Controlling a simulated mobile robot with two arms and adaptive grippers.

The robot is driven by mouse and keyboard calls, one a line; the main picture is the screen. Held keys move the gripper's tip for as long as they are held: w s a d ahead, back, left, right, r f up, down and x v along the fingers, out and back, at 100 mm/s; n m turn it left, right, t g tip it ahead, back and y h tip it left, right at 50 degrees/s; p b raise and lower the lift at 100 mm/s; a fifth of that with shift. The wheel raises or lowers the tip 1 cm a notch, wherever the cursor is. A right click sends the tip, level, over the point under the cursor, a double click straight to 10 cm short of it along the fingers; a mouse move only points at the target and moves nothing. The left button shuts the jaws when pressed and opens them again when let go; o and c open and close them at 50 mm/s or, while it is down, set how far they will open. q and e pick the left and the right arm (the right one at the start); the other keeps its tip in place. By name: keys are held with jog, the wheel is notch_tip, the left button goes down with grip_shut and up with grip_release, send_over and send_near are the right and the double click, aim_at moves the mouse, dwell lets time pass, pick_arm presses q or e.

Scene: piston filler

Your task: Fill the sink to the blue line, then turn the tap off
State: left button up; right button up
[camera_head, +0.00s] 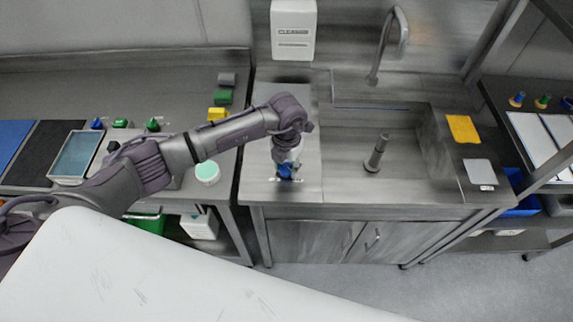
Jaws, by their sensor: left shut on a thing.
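The sink (345,140) is a grey metal basin set in the counter, with an upright grey pipe (377,153) inside it. A curved metal spout (385,42) rises behind it. A blue knob (285,173) sits on the counter left of the sink. My left gripper (287,165) points down at it and is shut on it; the fingers hide part of the knob. My right gripper is out of view.
A white cleaner box (293,30) hangs on the wall behind. A yellow sponge (462,128) and a grey pad (480,172) lie right of the sink. A round white tub with a green top (207,172) stands left, close under my left arm.

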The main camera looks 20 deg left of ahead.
aim_at(286, 168)
pick_arm(q)
jog(key=shift+f+m+b, duration=0.15)
jog(key=shift+m+b, duration=0.35)
jog(key=shift+b, duration=0.2)
jog(key=m+b, duration=1.3)
jog(key=b, duration=0.3)
jog(key=shift+m, duration=0.4)
jog(key=shift+m+b, duration=1.55)
jog(key=shift+m, duration=0.05)
jog(key=shift+r, duration=0.2)
jog(key=o, duration=1.1)
jog(key=shift+o, duration=0.2)
jog(key=shift+r, duration=0.1)
notch_tip(286, 168, up, 12)
